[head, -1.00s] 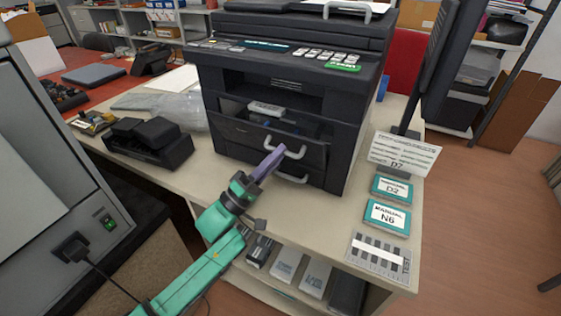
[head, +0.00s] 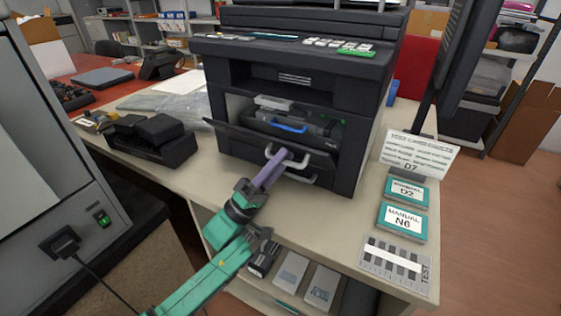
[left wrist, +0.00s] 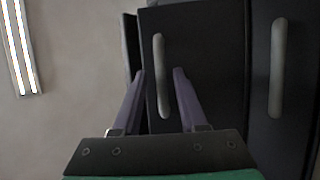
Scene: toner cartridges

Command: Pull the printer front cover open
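The printer (head: 345,150) is dark and stands on a beige table. Its front cover (head: 245,138) is partly open, tilted outward at the top, with a blue-handled part showing inside. My left gripper (head: 286,156), with purple fingers, is at the pale cover handle (head: 270,156). In the left wrist view the handle (left wrist: 160,75) lies between the fingertips of the left gripper (left wrist: 160,72), with a small gap on each side. The gripper looks open around it; contact cannot be told. My right gripper is not in view.
A lower tray handle (head: 300,179) sits just below the cover. A black device (head: 150,140) stands left of the printer. Manuals (head: 402,222) and a sign (head: 420,155) lie to the right. Boxes (head: 291,271) sit on the shelf below. The table front has some free room.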

